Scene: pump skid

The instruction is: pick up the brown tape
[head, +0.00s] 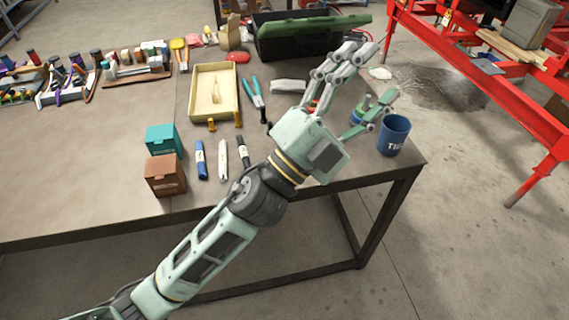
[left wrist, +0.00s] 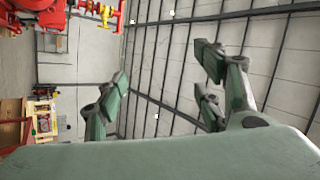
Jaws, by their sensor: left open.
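I cannot make out the brown tape for sure in either view. My left gripper (head: 380,76) is open above the right end of the table, its fingers spread and pointing to the upper right. A small green and blue round item (head: 357,117) shows between its fingers and palm, partly hidden. I cannot tell whether they touch. In the left wrist view, the left gripper's fingers (left wrist: 158,92) are apart with nothing between them, against the distant wall and ceiling. My right gripper is in neither view.
A blue mug (head: 393,135) stands near the table's right corner. A tan tray (head: 197,103), teal pliers (head: 253,91), a brown box (head: 164,177), a teal box (head: 162,140) and a green-lidded case (head: 312,26) are on the table (head: 100,195). The front left is clear.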

